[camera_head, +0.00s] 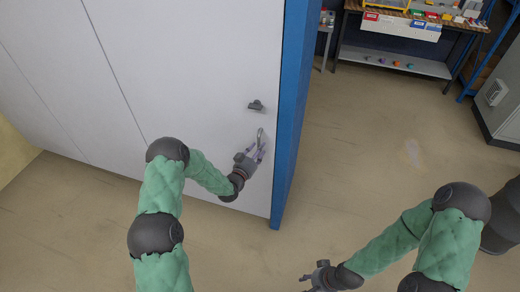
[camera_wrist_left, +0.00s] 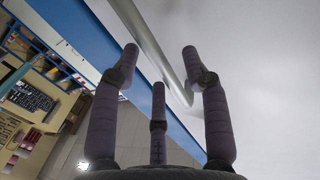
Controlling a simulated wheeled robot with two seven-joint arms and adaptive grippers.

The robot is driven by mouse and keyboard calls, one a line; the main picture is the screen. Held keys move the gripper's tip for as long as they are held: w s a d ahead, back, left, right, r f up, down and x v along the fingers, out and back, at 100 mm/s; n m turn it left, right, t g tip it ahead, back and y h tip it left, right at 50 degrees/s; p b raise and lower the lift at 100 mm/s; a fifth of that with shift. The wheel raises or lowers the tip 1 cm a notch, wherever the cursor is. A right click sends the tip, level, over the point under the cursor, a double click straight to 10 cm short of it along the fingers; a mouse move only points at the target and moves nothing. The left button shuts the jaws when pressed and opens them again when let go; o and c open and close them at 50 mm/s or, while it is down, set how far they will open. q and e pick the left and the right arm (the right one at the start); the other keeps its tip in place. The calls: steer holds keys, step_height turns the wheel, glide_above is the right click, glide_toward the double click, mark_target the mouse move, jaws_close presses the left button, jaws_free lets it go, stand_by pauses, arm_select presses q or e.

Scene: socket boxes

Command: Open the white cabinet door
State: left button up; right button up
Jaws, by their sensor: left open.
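The white cabinet door (camera_head: 185,60) fills the left and middle of the head view and looks closed, with its right edge against a blue frame post (camera_head: 292,110). A silver bar handle (camera_head: 260,135) stands on the door near that edge. My left gripper (camera_head: 256,150) is open at the handle. In the left wrist view the handle (camera_wrist_left: 150,45) runs between the spread fingers of the gripper (camera_wrist_left: 160,62); I cannot tell whether they touch it. My right gripper (camera_head: 310,280) is low over the floor, away from the door; its finger opening is unclear.
A small dark fitting (camera_head: 255,105) sticks out of the door above the handle. A workbench (camera_head: 400,60) with coloured boxes stands at the back right. A grey cabinet (camera_head: 500,100) is at the right edge. The floor (camera_head: 370,160) right of the post is clear.

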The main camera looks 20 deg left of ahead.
arm_select(q)
steer(key=shift+w+d, duration=0.15)
steer(key=shift+w, duration=0.55)
jaws_close()
